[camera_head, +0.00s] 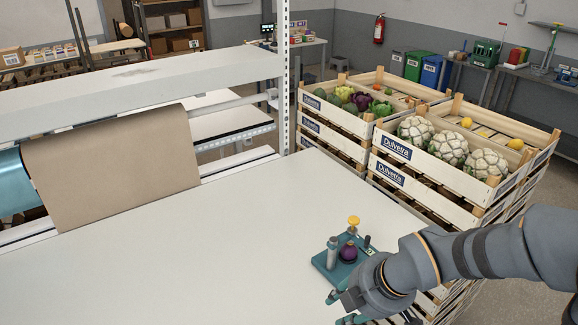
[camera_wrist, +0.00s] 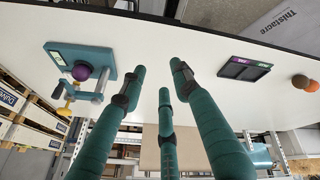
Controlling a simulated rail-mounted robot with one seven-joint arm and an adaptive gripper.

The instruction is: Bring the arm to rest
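My gripper (camera_head: 338,309) is at the lower right of the head view, close to the near side of the white table (camera_head: 200,255). In the wrist view my gripper (camera_wrist: 161,78) shows three teal fingers with dark joints. The fingertips are apart and nothing is between them. My arm (camera_head: 450,255) reaches in from the right edge of the head view. The gripper is beside a teal fixture (camera_head: 322,265) that holds a purple ball (camera_head: 348,253); the two do not visibly touch in the wrist view.
Stacked crates (camera_head: 440,175) of cauliflowers stand past the table's right edge. A brown paper sheet (camera_head: 115,160) hangs from a roll at the left. The table's middle is clear.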

